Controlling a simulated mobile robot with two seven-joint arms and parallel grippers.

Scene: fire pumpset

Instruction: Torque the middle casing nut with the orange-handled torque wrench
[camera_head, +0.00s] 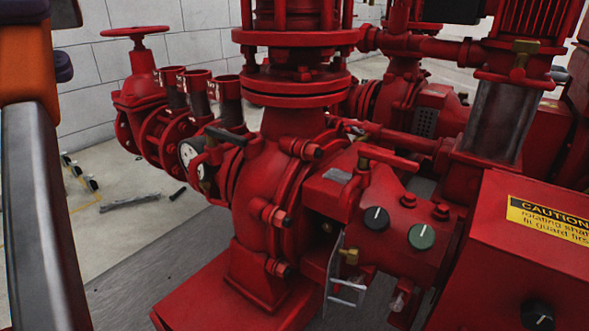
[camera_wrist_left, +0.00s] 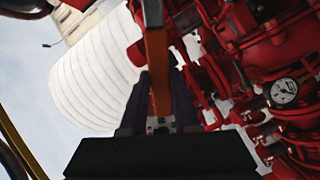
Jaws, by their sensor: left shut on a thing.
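The torque wrench runs down the left edge of the head view, close to the camera, with an orange handle (camera_head: 25,60) and a grey shaft (camera_head: 45,220). My left gripper (camera_head: 42,42) has dark purple fingers and is shut on the orange handle; the handle also shows between the fingers in the left wrist view (camera_wrist_left: 158,70). The wrench's head is out of view. The red pump casing has nuts along its flange; the middle casing nut (camera_head: 272,215) sits between an upper nut (camera_head: 303,148) and a lower nut (camera_head: 278,267). The wrench is well apart from it. My right gripper is not in view.
A gauge (camera_head: 190,153) and a valve with a red handwheel (camera_head: 135,31) stand left of the casing. A silver bracket (camera_head: 340,285) and red block with knobs (camera_head: 385,205) lie right of it. A red guard (camera_head: 520,260) is at right. Loose bars lie on the floor.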

